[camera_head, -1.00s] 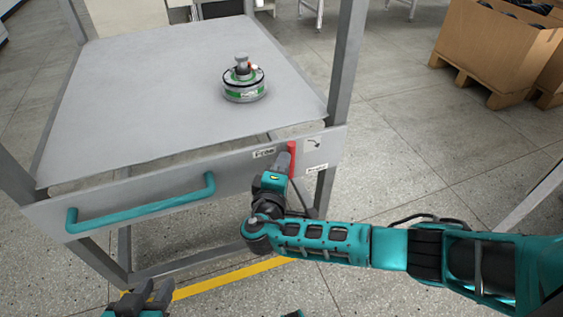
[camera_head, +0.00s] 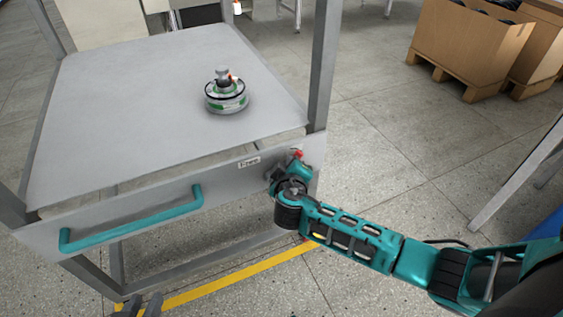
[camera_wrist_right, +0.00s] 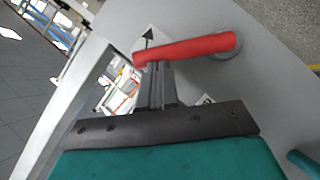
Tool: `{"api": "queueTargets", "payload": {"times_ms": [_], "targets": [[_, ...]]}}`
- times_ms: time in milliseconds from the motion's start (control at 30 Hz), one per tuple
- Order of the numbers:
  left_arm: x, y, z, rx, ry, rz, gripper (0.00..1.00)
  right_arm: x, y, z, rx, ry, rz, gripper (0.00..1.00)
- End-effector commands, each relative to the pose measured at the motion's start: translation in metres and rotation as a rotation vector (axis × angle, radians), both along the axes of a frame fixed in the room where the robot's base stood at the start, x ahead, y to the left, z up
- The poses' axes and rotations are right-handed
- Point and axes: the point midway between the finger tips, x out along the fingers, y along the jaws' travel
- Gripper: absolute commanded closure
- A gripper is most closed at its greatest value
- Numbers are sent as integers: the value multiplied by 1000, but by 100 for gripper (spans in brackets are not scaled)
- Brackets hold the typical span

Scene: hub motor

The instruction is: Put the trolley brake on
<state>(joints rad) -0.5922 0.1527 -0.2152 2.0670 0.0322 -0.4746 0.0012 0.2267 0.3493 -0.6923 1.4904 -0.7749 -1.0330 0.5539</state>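The trolley's red brake lever (camera_head: 298,153) is on the right end of the front panel, mostly hidden behind my right gripper (camera_head: 294,168) in the head view. Only its red tip shows, to the right of the "Free" label (camera_head: 249,162). In the right wrist view the lever (camera_wrist_right: 190,47) runs from a round pivot at right to a free end at left. My right gripper (camera_wrist_right: 158,82) has its fingers together, against or just beside the lever near its free end, not around it. My left gripper (camera_head: 142,304) is low at the bottom edge, fingers apart, empty.
The grey trolley (camera_head: 140,100) carries a round hub motor (camera_head: 226,94) on its top. A teal handle (camera_head: 135,220) is on its front panel. A yellow floor line (camera_head: 235,277) runs below. Cardboard boxes (camera_head: 470,45) on a pallet stand at back right.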

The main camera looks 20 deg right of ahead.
Motion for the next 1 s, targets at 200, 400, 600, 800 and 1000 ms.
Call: {"api": "queueTargets", "payload": {"times_ms": [200, 400, 600, 800, 1000], "targets": [[-2, 1, 9, 4, 5, -2, 66, 0, -18, -7, 208, 7, -2, 100], [-2, 1, 18, 4, 6, -2, 66, 1, -32, -17, 398, 13, -2, 100], [-1, 1, 27, 4, 4, -2, 66, 1, -42, -29, 575, 19, -1, 100], [-1, 0, 32, -1, 3, 1, 66, 2, -49, -41, 716, 23, 1, 100], [-1, -1, 35, -7, 3, 5, 66, 2, -52, -49, 747, 24, 2, 100]]}}
